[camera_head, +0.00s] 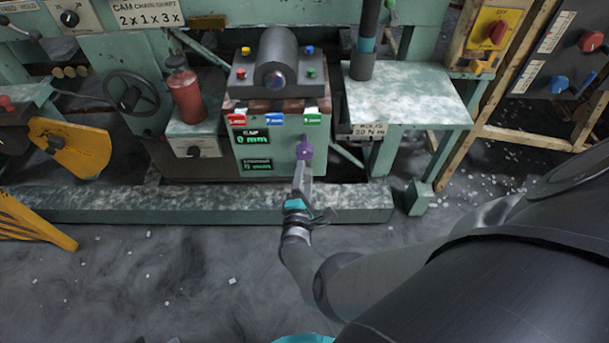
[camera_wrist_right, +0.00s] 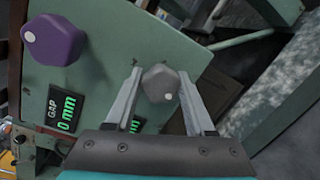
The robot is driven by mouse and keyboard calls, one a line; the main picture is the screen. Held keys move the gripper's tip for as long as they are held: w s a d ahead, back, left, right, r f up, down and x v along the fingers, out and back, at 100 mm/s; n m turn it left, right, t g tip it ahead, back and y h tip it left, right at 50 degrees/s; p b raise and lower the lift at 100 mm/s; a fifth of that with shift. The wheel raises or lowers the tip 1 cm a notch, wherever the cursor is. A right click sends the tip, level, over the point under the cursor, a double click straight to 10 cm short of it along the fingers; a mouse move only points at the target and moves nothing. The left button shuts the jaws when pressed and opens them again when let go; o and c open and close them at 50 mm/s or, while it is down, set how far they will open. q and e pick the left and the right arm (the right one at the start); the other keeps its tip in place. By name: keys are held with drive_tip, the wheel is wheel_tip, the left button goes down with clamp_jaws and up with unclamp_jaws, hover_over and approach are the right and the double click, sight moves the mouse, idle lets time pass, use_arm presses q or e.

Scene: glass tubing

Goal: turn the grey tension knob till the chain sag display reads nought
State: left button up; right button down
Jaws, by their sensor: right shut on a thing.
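The grey tension knob (camera_wrist_right: 160,83), faceted with a pale dot, sits between the fingers of my right gripper (camera_wrist_right: 160,76) in the wrist view. The gripper is shut on it. In the head view my right gripper (camera_head: 302,178) reaches the lower right of the green panel (camera_head: 283,159) and hides the grey knob. The lower display (camera_head: 257,165) has a small, blurred label; its figure looks like 0 mm. In the wrist view this display (camera_wrist_right: 137,124) is mostly hidden behind a finger. My left gripper is not in view.
A purple knob (camera_head: 304,149) sits just above the gripper. The upper display (camera_head: 254,138) reads GAP 0 mm. Red, blue and green labelled tabs line the panel's top. A red bottle (camera_head: 186,94) stands left, a speckled table (camera_head: 411,98) right. A low beam (camera_head: 150,203) runs in front.

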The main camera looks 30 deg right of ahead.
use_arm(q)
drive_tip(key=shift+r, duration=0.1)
use_arm(e)
drive_tip(key=shift+a+f, duration=0.1)
drive_tip(key=shift+f, duration=0.05)
drive_tip(key=c, duration=0.7)
unclamp_jaws()
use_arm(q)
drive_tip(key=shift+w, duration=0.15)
use_arm(e)
drive_tip(key=o, duration=0.4)
